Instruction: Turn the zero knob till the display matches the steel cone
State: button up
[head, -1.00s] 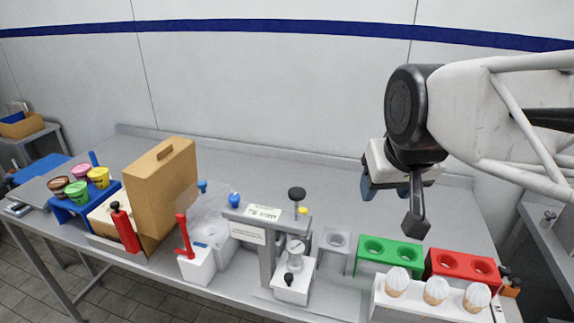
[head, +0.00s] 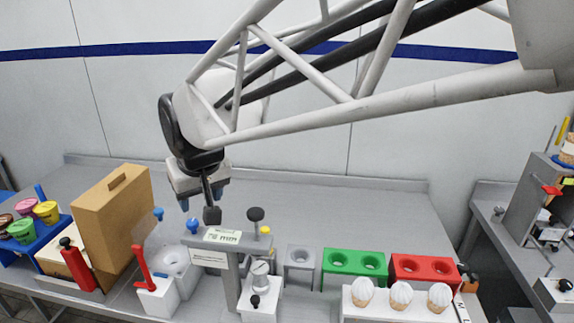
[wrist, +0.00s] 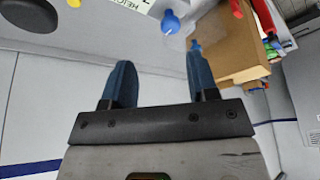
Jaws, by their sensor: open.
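The gauge stand (head: 230,270) stands at the table's front middle, with a small display (head: 222,236) on top whose digits are too small to read. A blue knob (head: 193,225) is at its left end; it also shows in the wrist view (wrist: 170,22). A black round knob (head: 255,214) and a small yellow knob (head: 266,230) are on its right. I cannot tell which is marked zero. A silvery piece (head: 260,268), perhaps the steel cone, sits under the stand's arm. My gripper (head: 200,198) is open and empty, above and behind the blue knob, apart from it.
A tan case (head: 112,222), a red lever (head: 142,265) and another blue knob (head: 158,214) are to the left. Grey (head: 300,254), green (head: 355,262) and red (head: 425,268) holders and a white rack of cones (head: 400,312) are to the right. The table behind is clear.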

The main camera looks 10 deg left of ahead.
aim_at(192, 222)
jog(key=shift+s+a+f, duration=0.2)
jog(key=shift+a, duration=0.6)
jog(key=shift+f, duration=0.15)
jog(key=shift+x, duration=3.75)
jog(key=c, duration=0.9)
